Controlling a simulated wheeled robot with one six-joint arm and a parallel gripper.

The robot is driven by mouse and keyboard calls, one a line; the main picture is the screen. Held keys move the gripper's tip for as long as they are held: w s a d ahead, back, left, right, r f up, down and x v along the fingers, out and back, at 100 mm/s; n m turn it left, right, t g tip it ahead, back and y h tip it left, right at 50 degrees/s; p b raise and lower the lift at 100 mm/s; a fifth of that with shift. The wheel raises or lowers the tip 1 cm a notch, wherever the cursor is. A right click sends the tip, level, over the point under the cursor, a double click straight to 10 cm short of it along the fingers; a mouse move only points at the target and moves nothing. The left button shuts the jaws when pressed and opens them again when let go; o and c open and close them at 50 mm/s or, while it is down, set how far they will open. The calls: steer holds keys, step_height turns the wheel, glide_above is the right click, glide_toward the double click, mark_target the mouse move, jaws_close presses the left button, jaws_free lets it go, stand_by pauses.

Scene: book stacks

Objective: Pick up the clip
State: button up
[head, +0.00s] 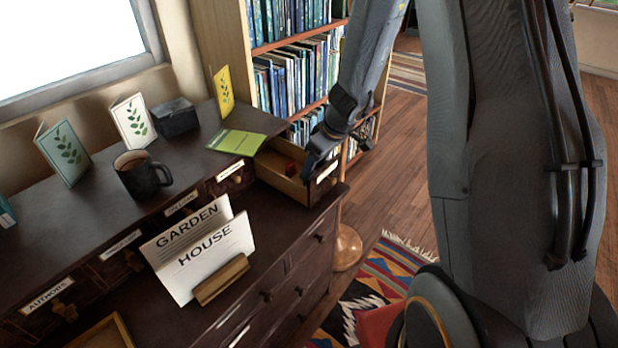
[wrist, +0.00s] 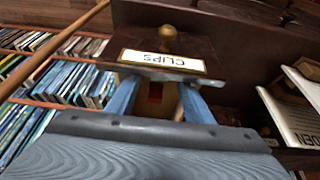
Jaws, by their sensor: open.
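A small drawer (head: 277,181) stands pulled out at the right end of the desk's upper row.
A green booklet (head: 236,142) lies on the desk top beside the drawer. A dark mug (head: 143,175), a dark box (head: 174,117) and upright cards stand farther left. GARDEN and HOUSE cards (head: 205,250) stand in a wooden holder below. A bookshelf (head: 290,75) rises behind.

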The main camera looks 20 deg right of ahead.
steer(key=shift+p+x, duration=0.5)
steer(key=shift+x, duration=1.95)
steer(key=shift+w, duration=0.1)
steer(key=c, duration=1.1)
